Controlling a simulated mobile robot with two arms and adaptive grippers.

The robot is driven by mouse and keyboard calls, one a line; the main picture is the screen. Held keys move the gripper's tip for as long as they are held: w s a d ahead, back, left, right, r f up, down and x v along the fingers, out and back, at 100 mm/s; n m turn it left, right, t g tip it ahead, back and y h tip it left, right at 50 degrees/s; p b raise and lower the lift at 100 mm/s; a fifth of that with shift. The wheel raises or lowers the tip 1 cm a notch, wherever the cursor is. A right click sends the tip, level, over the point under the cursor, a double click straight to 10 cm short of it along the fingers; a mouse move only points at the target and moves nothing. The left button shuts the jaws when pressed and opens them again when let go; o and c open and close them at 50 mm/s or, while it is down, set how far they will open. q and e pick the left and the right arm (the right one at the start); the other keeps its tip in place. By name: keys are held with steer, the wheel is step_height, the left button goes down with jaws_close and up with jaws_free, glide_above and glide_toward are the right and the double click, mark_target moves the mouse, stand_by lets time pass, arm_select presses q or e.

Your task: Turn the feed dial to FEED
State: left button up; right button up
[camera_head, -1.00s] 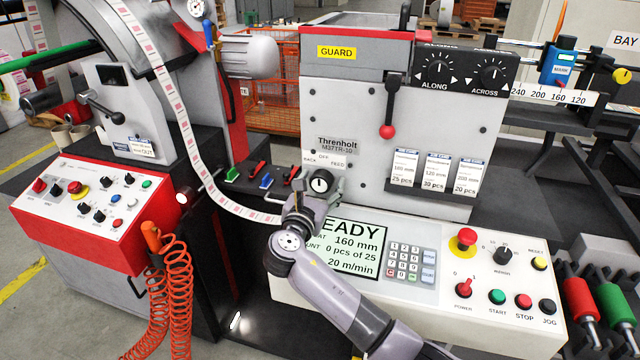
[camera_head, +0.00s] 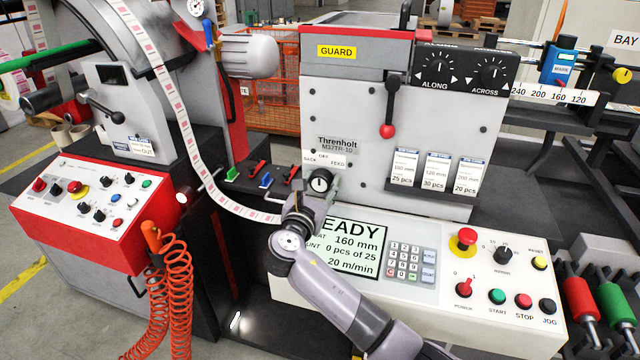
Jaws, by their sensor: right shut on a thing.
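The feed dial (camera_head: 321,181) is a black knob with a pale face on the front of the grey machine. It sits under a small white label plate (camera_head: 325,160) reading BACK, OFF and FEED. My right gripper (camera_head: 318,196) reaches up from below and is shut on the dial. The gripper hides the lower part of the dial, and I cannot tell clearly which mark the dial points to. My left gripper is not in view.
Below lies a white panel with a READY screen (camera_head: 352,247), a keypad (camera_head: 408,262) and several buttons. A printed label web (camera_head: 184,120) runs down left of the dial. A lever with a red knob (camera_head: 387,131) hangs above right. Small coloured levers (camera_head: 265,180) stand left.

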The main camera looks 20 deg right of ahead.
steer(key=m+b, duration=0.1)
steer(key=m, duration=0.3)
steer(key=shift+f, duration=0.1)
steer(key=shift+m+b, duration=0.7)
steer(key=shift+m, duration=1.1)
steer(key=o, duration=1.1)
steer(key=shift+o, duration=0.2)
steer(key=shift+s, duration=0.1)
steer(key=v, duration=1.2)
